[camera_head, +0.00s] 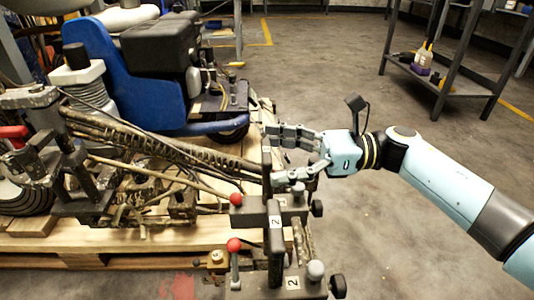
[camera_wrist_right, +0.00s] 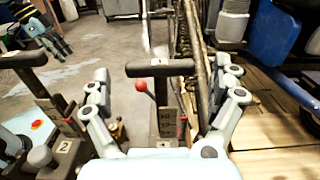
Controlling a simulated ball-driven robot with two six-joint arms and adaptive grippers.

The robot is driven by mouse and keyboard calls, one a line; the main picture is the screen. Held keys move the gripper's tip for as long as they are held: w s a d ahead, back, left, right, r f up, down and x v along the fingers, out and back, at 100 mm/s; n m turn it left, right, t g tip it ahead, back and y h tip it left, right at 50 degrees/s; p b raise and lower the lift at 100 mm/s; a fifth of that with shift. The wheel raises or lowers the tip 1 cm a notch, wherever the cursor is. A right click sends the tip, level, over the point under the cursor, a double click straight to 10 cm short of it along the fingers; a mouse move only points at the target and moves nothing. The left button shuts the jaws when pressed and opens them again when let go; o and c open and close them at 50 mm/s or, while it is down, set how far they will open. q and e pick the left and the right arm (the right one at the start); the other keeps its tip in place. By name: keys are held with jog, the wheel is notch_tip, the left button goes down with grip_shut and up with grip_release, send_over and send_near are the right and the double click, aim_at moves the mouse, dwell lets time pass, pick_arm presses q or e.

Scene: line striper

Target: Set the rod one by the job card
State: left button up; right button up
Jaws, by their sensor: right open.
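The rod one handle is a dark T-bar marked 1 (camera_wrist_right: 160,68), upright on its post in the right wrist view. In the head view the handle (camera_head: 267,160) stands at the pallet's edge. My right gripper (camera_wrist_right: 160,106) is open, its fingers on either side of the post below the bar; contact is unclear. It also shows in the head view (camera_head: 275,158). A red-knobbed lever (camera_wrist_right: 141,87) stands by the post. Rod two's T-handle (camera_head: 275,232) stands nearer. My left gripper (camera_wrist_right: 50,40) appears small at the upper left of the wrist view; its opening is unclear. I cannot make out a job card.
The blue line striper (camera_head: 110,80) stands on a wooden pallet (camera_head: 130,235) at left. Another red-knobbed lever (camera_head: 234,246) stands beside rod two. The floor between is clear.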

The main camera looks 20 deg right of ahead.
jog(key=v, duration=1)
